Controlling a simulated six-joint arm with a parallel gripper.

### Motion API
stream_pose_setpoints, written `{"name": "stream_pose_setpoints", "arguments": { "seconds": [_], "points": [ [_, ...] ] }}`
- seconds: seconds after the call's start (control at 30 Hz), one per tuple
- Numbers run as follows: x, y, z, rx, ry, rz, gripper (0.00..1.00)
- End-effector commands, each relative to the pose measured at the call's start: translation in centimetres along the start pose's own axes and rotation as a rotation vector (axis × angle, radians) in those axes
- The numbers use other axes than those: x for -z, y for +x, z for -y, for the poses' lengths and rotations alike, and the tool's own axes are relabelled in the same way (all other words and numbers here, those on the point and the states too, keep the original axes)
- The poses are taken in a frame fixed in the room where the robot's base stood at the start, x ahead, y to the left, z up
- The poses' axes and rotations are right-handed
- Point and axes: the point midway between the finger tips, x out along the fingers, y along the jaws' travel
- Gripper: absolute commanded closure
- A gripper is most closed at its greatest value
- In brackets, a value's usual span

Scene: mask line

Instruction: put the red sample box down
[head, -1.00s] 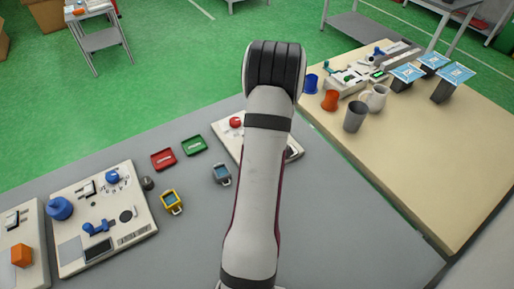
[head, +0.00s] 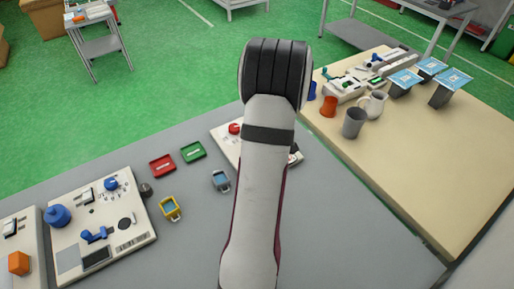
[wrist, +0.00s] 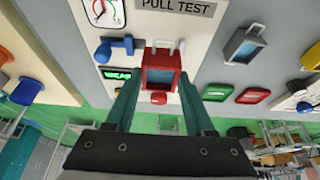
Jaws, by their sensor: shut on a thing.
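The red sample box (wrist: 160,60), with a blue inset and a pale handle, is between the two teal fingers of my gripper (wrist: 160,78) in the wrist view. The gripper is shut on it. Behind it is the pale test panel (wrist: 205,45), marked PULL TEST, with a dial, a blue lever (wrist: 122,45), a green display (wrist: 117,74) and a red knob (wrist: 158,98). I cannot tell whether the box touches the panel. In the head view my arm hides the gripper, the box and much of this panel (head: 222,133).
A grey sample box (head: 220,181), a yellow one (head: 170,208), a red tray (head: 162,165) and a green tray (head: 193,152) lie left of my arm. Another panel (head: 130,220) is further left. Cups and a jug (head: 373,104) stand on the beige table (head: 440,160) at right.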

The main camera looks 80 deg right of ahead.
Motion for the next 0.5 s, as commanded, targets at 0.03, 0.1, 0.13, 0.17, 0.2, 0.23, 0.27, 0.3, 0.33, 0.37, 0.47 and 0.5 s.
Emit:
{"name": "stream_pose_setpoints", "arguments": {
  "seconds": [0.03, 0.1, 0.13, 0.17, 0.2, 0.23, 0.27, 0.3, 0.33, 0.37, 0.47, 0.5],
  "points": [
    [-0.8, -1.1, -0.5, -0.002, 0.006, -0.001, 1.00],
    [-1.8, -2.6, -1.3, -0.003, 0.006, -0.001, 1.00],
    [-2.2, -3.2, -1.6, -0.003, 0.006, -0.001, 1.00],
    [-2.7, -3.9, -1.9, -0.003, 0.007, -0.001, 1.00],
    [-3.3, -4.8, -2.3, -0.003, 0.005, -0.001, 1.00],
    [-3.7, -5.5, -2.6, -0.004, 0.006, -0.002, 1.00],
    [-4.2, -6.0, -2.9, -0.003, 0.006, -0.001, 1.00],
    [-4.7, -6.8, -3.2, -0.003, 0.005, -0.001, 1.00],
    [-5.1, -7.3, -3.4, -0.002, 0.006, -0.001, 1.00],
    [-5.4, -7.8, -3.6, -0.002, 0.005, 0.000, 1.00],
    [-6.1, -8.8, -4.1, 0.000, 0.004, 0.000, 1.00],
    [-6.3, -9.1, -4.2, 0.000, 0.004, 0.000, 1.00]
  ]
}}
